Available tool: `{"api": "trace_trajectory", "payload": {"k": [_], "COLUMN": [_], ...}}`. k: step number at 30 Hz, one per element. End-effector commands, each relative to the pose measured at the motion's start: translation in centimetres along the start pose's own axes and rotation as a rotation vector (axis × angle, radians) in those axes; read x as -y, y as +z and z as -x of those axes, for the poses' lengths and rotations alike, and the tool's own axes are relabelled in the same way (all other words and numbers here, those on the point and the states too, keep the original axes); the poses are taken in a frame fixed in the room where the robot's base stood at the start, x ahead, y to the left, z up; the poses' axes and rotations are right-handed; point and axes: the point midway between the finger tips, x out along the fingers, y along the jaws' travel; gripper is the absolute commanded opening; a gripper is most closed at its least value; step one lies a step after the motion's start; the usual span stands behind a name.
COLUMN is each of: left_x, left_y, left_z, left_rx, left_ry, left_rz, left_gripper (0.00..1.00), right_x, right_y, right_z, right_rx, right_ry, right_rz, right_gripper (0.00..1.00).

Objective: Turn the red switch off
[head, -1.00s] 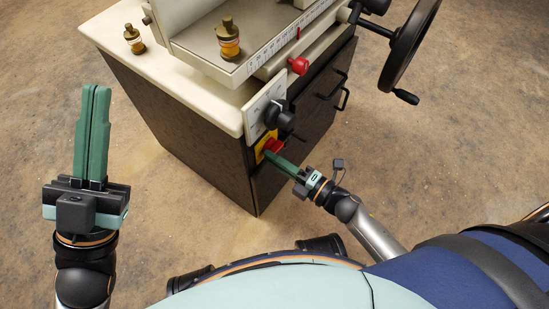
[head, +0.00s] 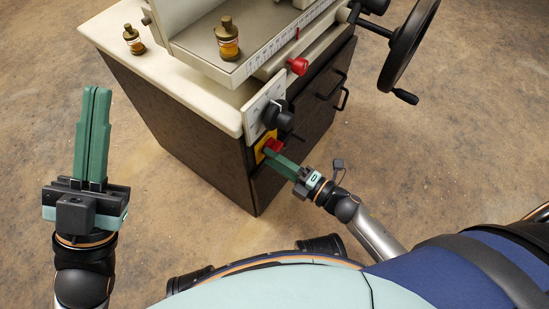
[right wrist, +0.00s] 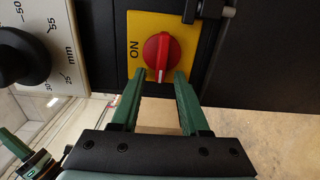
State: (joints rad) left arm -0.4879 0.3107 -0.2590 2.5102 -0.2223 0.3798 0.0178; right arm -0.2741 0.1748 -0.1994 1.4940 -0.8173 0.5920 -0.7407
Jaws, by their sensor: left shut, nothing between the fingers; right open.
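The red switch (right wrist: 158,54) is a rotary knob on a yellow plate (right wrist: 183,24) with "ON" printed beside it in the right wrist view. Its white mark points down, toward my fingers. In the head view the red switch (head: 273,145) is on the machine's front corner, below a black knob. My right gripper (right wrist: 157,82) is open, its two green fingertips just at the lower edge of the knob, one to each side; I cannot tell if they touch it. My left gripper (head: 96,90) is shut and empty, away from the machine at the left.
The machine's pale tabletop (head: 200,85) and dark cabinet (head: 190,130) stand ahead. A black knob (head: 277,115) on a scale plate is close above the switch. A black handwheel (head: 408,45) juts out at the right. Bare floor (head: 150,215) surrounds the cabinet.

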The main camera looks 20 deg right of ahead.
Motion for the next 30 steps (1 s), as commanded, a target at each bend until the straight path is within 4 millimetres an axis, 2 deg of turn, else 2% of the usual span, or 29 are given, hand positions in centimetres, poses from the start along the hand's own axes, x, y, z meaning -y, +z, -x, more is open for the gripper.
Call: {"api": "trace_trajectory", "payload": {"k": [5,12,18,24,30], "left_x": [0.3,0.9,1.3,1.4,1.4], "left_y": [-0.5,-1.5,-2.0,-2.1,-2.1], "left_z": [-0.4,-1.2,-1.7,-1.8,-1.8], "left_rx": [-0.001,-0.012,-0.015,-0.016,-0.017], "left_ry": [-0.002,-0.01,-0.014,-0.016,-0.016], "left_rz": [0.002,0.013,0.016,0.018,0.019], "left_gripper": [0.0,0.0,0.0,0.0,0.0], "right_x": [-0.1,-0.1,-0.1,0.0,0.0], "right_y": [0.0,0.0,0.0,0.0,0.0], "right_z": [1.9,7.2,10.8,12.4,12.5], "right_rx": [0.001,0.001,0.001,0.001,0.001], "right_ry": [-0.004,-0.006,-0.005,-0.002,-0.001], "right_rz": [-0.002,-0.002,0.001,0.001,0.001], "right_gripper": [0.45,0.45,0.45,0.45,0.45]}}
